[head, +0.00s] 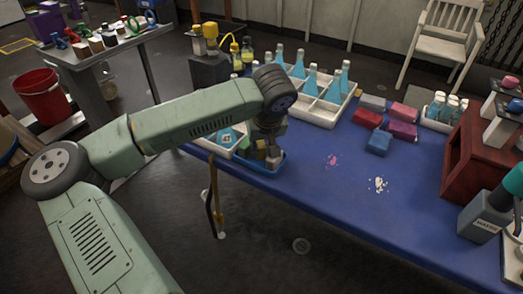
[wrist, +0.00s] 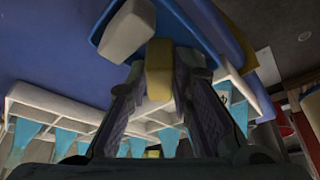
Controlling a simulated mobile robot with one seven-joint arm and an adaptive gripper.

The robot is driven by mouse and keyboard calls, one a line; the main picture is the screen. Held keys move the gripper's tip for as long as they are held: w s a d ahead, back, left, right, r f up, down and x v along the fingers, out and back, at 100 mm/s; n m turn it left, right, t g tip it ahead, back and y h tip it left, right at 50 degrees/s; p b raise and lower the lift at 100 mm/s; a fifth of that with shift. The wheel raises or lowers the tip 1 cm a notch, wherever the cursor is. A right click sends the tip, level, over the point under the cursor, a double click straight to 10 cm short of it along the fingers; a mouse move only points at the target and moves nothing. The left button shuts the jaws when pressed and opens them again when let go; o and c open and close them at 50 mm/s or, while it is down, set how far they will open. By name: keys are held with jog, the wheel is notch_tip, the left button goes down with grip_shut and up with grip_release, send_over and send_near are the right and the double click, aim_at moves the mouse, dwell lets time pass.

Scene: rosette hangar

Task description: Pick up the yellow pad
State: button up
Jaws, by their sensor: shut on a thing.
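My gripper (head: 262,145) is over the small blue tray (head: 284,168) at the near left edge of the blue table. In the wrist view my gripper (wrist: 160,62) has a finger on each side of the yellow pad (wrist: 158,78) and is shut on it. A white pad (wrist: 126,32) lies in the tray (wrist: 100,26) to the left of the yellow pad. In the head view my wrist covers much of the tray, and I cannot tell whether the held pad touches the tray floor.
White divided crates with blue bottles (head: 311,82) stand behind the tray. Red, grey and blue blocks (head: 378,143) lie to the right, with a red-brown box (head: 468,165) beyond. Crumbs (head: 378,184) dot the clear front of the table.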

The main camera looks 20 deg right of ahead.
jog(key=shift+r, duration=0.7)
jog(key=s+a+r+b, duration=0.1)
jog(key=s+a+b, duration=0.3)
jog(key=s+a, duration=0.5)
jog(key=s, duration=0.4)
jog(key=shift+s+r, duration=0.15)
jog(key=shift+r, duration=0.2)
jog(key=shift+o, duration=1)
grip_shut()
